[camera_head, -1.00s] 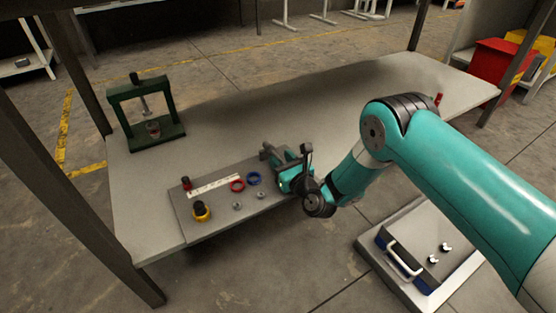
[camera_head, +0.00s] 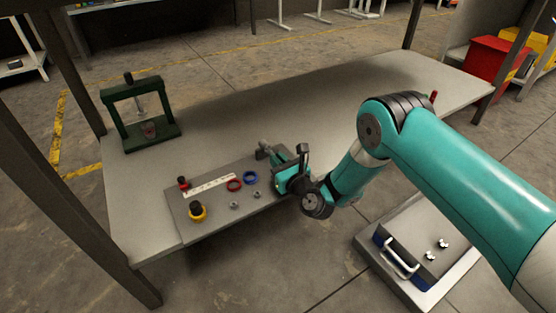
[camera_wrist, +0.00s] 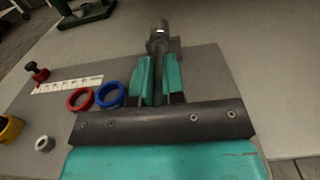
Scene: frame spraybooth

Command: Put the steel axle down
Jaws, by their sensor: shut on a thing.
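My gripper (camera_wrist: 158,80) is shut on the steel axle (camera_wrist: 159,42), a dark grey rod that sticks out beyond the teal fingers in the wrist view. In the head view my gripper (camera_head: 279,158) is at the right end of the grey board (camera_head: 222,224), and the axle's end (camera_head: 264,147) shows just past the fingers. The axle is low over the board's right end; I cannot tell whether it touches it. The part between the fingers is mostly hidden.
On the board are a red ring (camera_head: 234,184), a blue ring (camera_head: 250,177), a white ruled strip (camera_head: 209,186), a yellow-based knob (camera_head: 198,212), a small red knob (camera_head: 183,183) and small metal nuts (camera_head: 234,205). A green press (camera_head: 140,115) stands behind left. The bench's right side is clear.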

